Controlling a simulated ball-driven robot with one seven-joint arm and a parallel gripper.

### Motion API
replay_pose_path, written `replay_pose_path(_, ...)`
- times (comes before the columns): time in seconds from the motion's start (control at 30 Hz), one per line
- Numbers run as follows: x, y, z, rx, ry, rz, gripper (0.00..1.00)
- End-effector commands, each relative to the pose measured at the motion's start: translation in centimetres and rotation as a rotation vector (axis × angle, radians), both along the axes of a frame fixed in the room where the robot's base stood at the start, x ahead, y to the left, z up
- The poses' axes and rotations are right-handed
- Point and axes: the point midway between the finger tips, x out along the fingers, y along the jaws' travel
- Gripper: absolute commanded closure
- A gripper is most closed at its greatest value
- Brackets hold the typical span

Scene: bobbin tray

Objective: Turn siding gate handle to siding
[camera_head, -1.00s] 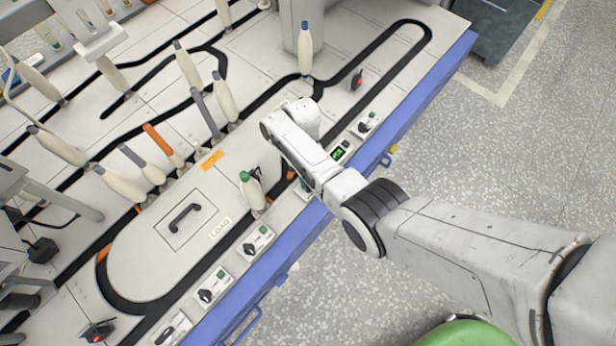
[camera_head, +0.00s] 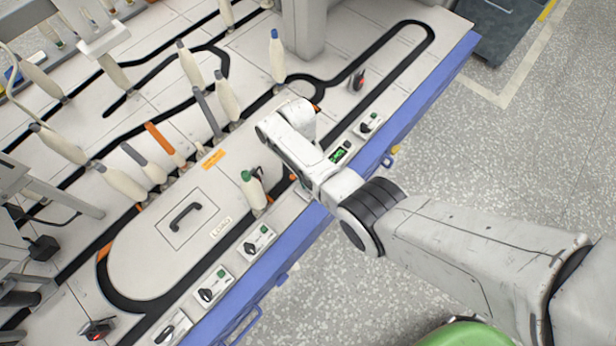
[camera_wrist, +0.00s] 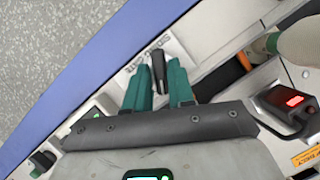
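In the wrist view, a small black handle (camera_wrist: 158,68) stands on a pale panel by the blue table edge. In the head view my arm covers the gripper and this handle.
Other black handles sit on panels along the front edge (camera_head: 251,247) (camera_head: 208,294) (camera_head: 366,127). A green-topped bobbin (camera_head: 254,192) stands near my arm. A blue-topped bobbin (camera_head: 278,58) stands behind it.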

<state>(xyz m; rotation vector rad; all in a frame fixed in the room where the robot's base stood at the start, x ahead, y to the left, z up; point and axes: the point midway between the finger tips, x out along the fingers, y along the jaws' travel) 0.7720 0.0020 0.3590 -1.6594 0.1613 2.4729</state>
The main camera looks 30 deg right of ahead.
Motion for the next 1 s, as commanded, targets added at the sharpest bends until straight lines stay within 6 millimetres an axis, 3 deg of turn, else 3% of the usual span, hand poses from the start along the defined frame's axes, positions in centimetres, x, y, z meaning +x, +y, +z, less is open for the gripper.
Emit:
replay_pose_path(0.17, -0.1, 0.0, 0.0, 0.001, 0.002, -0.001, 0.59)
replay_pose_path(0.47, 0.0, 0.0, 0.3, 0.002, 0.003, -0.002, 0.58)
replay_pose_path(1.0, 3.4, -0.6, 8.5, 0.002, 0.001, -0.002, 0.58)
